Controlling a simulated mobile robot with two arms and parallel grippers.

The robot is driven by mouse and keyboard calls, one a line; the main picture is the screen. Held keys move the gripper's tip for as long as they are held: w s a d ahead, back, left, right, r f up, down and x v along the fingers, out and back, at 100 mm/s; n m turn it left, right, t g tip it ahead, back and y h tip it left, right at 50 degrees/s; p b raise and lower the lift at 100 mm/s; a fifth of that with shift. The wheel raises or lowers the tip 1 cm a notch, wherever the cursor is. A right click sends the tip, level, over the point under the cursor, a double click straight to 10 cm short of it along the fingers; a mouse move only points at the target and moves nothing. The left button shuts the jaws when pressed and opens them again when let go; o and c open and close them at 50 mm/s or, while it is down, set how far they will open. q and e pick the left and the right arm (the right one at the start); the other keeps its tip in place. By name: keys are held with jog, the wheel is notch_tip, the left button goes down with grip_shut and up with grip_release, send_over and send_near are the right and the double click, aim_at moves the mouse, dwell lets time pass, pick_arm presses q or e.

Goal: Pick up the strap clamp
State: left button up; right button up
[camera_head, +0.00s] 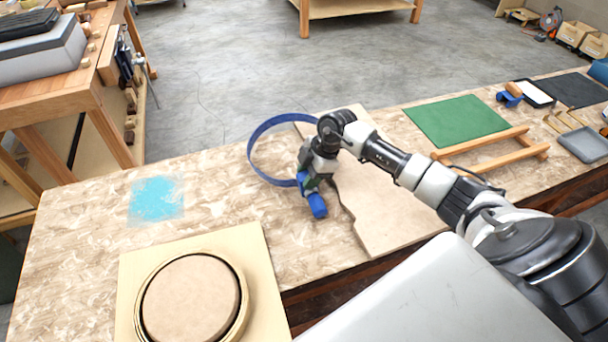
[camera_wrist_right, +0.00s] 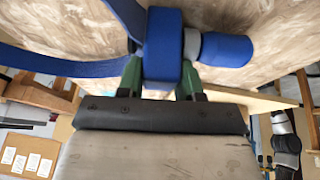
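The strap clamp is a blue band loop (camera_head: 252,155) with a blue body and a blue handle (camera_head: 318,206), at the middle of the workbench in the head view. My right gripper (camera_head: 309,183) is at the clamp's body, beside the loop. In the right wrist view the green fingers stand on both sides of the blue clamp body (camera_wrist_right: 163,42) and appear to touch it, with the handle (camera_wrist_right: 226,50) to the right. Whether the clamp is lifted off the bench is hard to tell. My left gripper is not in view.
A round form (camera_head: 190,298) sits in a ring on a pale board (camera_head: 268,270) at the front left. A tan shaped board (camera_head: 375,215) lies under my right arm. A green mat (camera_head: 456,121) and a wooden frame (camera_head: 500,143) lie to the right. The bench's left side is mostly clear.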

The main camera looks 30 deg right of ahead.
jog(key=shift+c, duration=1.1)
jog(key=shift+w+r, duration=0.1)
jog(key=shift+r, duration=0.1)
jog(key=shift+r, duration=0.3)
jog(key=v, duration=0.1)
jog(key=b+v, duration=0.1)
jog(key=v, duration=0.1)
jog(key=shift+a+r, duration=0.3)
jog(key=shift+r, duration=0.05)
jog(key=s+d+r+p, duration=0.2)
jog(key=s+d+r, duration=0.2)
jog(key=s+r, duration=0.6)
notch_tip(320, 180, up, 3)
jog(key=shift+d+f, duration=0.15)
jog(key=shift+d, duration=0.05)
